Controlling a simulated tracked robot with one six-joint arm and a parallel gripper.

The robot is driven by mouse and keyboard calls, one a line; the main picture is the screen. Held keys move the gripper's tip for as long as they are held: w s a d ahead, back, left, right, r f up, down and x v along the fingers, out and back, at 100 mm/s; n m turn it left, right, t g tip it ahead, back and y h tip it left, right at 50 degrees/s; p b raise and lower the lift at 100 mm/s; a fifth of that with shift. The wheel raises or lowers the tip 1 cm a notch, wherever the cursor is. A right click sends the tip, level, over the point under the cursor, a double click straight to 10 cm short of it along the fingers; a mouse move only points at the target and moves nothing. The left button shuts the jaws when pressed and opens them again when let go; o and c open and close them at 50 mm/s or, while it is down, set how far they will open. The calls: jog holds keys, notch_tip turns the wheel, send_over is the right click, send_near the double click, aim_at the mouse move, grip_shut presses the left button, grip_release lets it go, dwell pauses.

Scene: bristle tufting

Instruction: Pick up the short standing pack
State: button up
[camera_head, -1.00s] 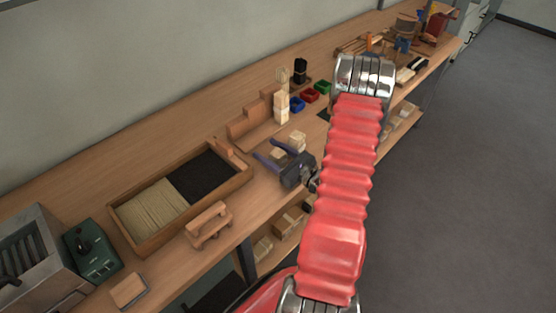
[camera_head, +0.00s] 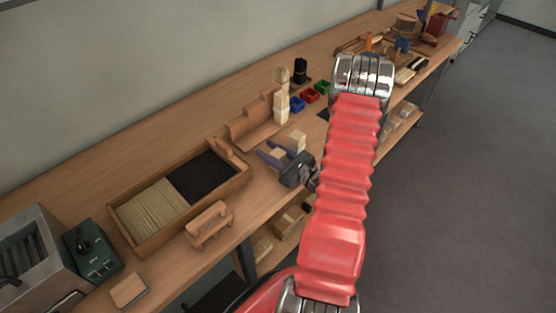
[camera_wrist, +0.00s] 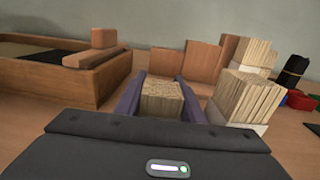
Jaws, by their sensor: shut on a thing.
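My gripper (camera_head: 273,156) is low over the bench, its purple fingers to either side of a short tan pack (camera_head: 278,154). In the wrist view the short pack (camera_wrist: 162,99) sits between the two fingers (camera_wrist: 160,92), which are shut on it. Its top shows pale fibre ends; its lower part is hidden by the gripper body. I cannot tell whether it still touches the bench. A taller pack with a white band (camera_wrist: 245,100) stands just right of the right finger.
Another pack (camera_wrist: 255,53) stands behind the banded one. A stepped wooden block (camera_head: 253,122) is behind the gripper. A divided wooden tray (camera_head: 133,240) lies left, with a wooden handled block (camera_head: 209,222) in front. Small blue, red and green bins (camera_head: 310,96) stand behind right.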

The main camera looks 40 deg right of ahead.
jog(key=c, duration=0.4)
jog(key=shift+r, duration=0.2)
jog(key=shift+r, duration=4.85)
